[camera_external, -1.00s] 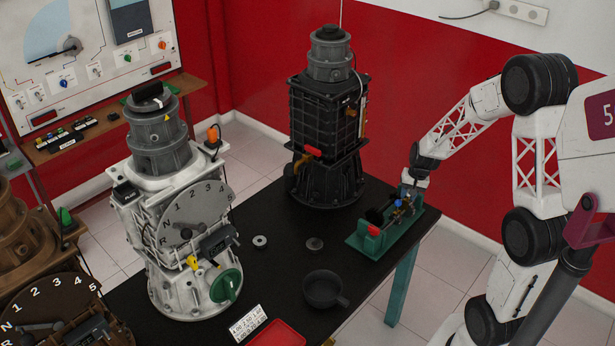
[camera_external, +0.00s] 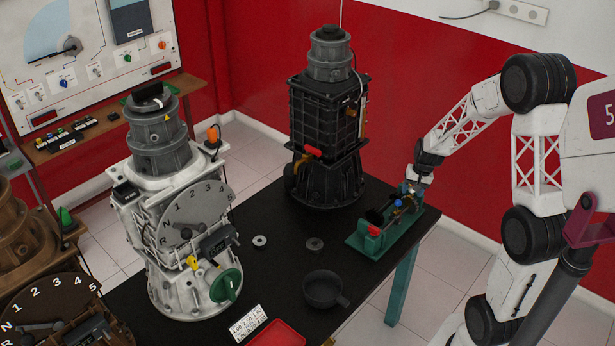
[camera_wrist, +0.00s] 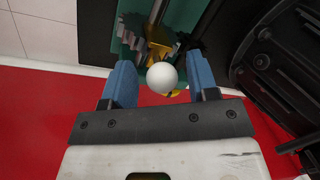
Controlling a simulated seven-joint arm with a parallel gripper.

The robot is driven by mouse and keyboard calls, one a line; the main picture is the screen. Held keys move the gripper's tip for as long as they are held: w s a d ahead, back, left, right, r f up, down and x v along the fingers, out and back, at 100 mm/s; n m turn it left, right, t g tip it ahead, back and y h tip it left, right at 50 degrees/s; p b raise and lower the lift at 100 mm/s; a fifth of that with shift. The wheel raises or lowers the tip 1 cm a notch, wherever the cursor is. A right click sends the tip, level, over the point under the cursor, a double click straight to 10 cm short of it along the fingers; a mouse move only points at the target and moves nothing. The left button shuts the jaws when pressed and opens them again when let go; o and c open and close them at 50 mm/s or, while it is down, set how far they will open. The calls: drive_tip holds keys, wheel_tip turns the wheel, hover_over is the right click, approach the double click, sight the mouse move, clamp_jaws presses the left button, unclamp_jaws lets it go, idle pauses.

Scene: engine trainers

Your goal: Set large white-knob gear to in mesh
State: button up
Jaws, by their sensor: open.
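The white knob (camera_wrist: 162,77) is a round white ball in the wrist view, above a brass-coloured part. Dark toothed gears (camera_wrist: 136,24) show beyond it on the green gear trainer (camera_external: 368,246). Whether the gears mesh cannot be told. My gripper (camera_wrist: 160,64) has its two blue fingers apart, one on each side of the white knob, with a visible gap to each. In the external view my gripper (camera_external: 416,186) is at the far end of the green trainer. The knob is too small to make out there.
The trainer stands at the right edge of the black table (camera_external: 280,268). A tall black engine unit (camera_external: 326,130) stands close to its left. A dark pan (camera_external: 322,289), a white-grey machine (camera_external: 170,220) and a red tray (camera_external: 277,334) are farther off.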

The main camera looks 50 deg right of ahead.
drive_tip(key=shift+r, duration=0.15)
wheel_tip(320, 180, up, 7)
drive_tip(key=s, duration=0.1)
drive_tip(key=shift+s+d+r, duration=0.15)
drive_tip(key=shift+d+r, duration=0.05)
drive_tip(key=shift+d, duration=0.2)
drive_tip(key=shift+a, duration=0.1)
idle(0.6)
drive_tip(key=s+a+r+n, duration=0.3)
drive_tip(key=a+r, duration=0.1)
drive_tip(key=a, duration=0.5)
drive_tip(key=s+a+r+n+h, duration=0.15)
drive_tip(key=s+a+r, duration=0.3)
drive_tip(key=a, duration=0.45)
drive_tip(key=s+a+r+n+y, duration=0.1)
drive_tip(key=s+a+r+n, duration=0.3)
drive_tip(key=a, duration=0.5)
drive_tip(key=s+a+r+n, duration=0.2)
drive_tip(key=s+a, duration=0.4)
drive_tip(key=s, duration=0.1)
drive_tip(key=shift+s+a+r+t+h, duration=0.2)
drive_tip(key=shift+a+t+h, duration=0.2)
drive_tip(key=shift+h, duration=0.05)
drive_tip(key=shift+n, duration=0.25)
idle(0.6)
